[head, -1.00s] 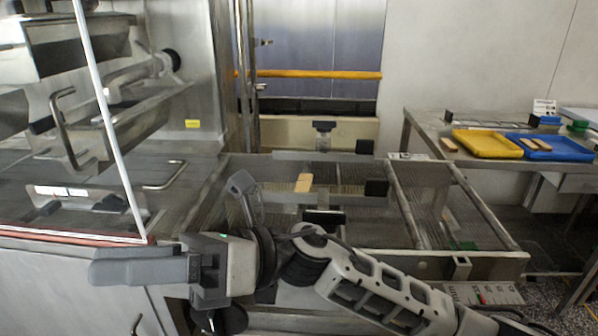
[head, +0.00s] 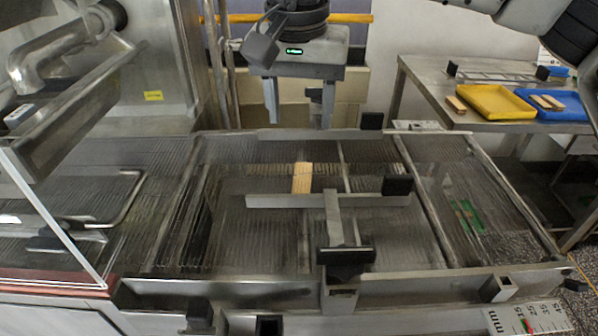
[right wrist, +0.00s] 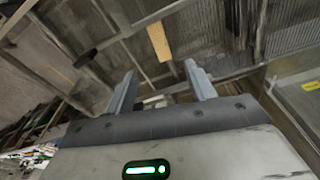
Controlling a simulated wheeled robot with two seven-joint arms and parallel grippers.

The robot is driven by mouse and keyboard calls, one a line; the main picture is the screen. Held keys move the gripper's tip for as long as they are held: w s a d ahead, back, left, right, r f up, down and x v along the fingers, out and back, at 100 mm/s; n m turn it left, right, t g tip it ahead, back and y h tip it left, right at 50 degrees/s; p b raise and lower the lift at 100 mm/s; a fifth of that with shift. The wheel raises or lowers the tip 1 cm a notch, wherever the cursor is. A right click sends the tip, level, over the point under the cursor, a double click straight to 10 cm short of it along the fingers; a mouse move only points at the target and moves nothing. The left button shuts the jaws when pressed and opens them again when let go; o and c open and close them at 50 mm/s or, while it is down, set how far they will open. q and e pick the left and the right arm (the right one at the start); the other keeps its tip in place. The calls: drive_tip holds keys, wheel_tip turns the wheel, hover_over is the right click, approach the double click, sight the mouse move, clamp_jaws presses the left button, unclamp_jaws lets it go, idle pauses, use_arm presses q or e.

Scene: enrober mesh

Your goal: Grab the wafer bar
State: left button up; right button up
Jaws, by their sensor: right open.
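The wafer bar (head: 302,178) is a small tan block lying on the wire mesh of the conveyor, just behind a flat metal guide rail (head: 270,201). My right gripper (head: 300,122) hangs above and behind it in the head view, fingers pointing down, open and empty. In the right wrist view the wafer bar (right wrist: 158,41) shows beyond the open fingertips (right wrist: 160,68), apart from them. My left gripper is not in view.
A second rail (head: 300,134) runs behind the bar, and a bracket with a dark knob (head: 346,255) stands in front. A glass panel (head: 50,215) stands at left. A side table holds a yellow tray (head: 495,104) and a blue tray (head: 560,112) with small tan bars.

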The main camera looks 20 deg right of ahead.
hover_over(302, 178)
drive_tip(key=s, duration=0.1)
drive_tip(key=f, duration=0.7)
drive_tip(key=shift+a+f+p, duration=0.15)
drive_tip(key=shift+a+p, duration=0.1)
drive_tip(key=shift+p, duration=0.05)
drive_tip(key=shift+w+f, duration=0.1)
drive_tip(key=shift+f, duration=0.45)
drive_tip(key=f, duration=0.1)
drive_tip(key=f+p, duration=0.1)
drive_tip(key=f, duration=0.1)
drive_tip(key=shift+w+d+f, duration=0.25)
drive_tip(key=shift+w, duration=0.05)
drive_tip(key=shift+f, duration=0.3)
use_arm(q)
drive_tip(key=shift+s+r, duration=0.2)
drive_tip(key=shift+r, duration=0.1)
use_arm(e)
drive_tip(key=shift+f, duration=0.15)
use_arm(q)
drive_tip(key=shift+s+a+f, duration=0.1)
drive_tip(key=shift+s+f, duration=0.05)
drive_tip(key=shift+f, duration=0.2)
use_arm(e)
drive_tip(key=shift+f, duration=0.2)
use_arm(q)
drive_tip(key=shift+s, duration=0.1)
use_arm(e)
drive_tip(key=c, duration=0.9)
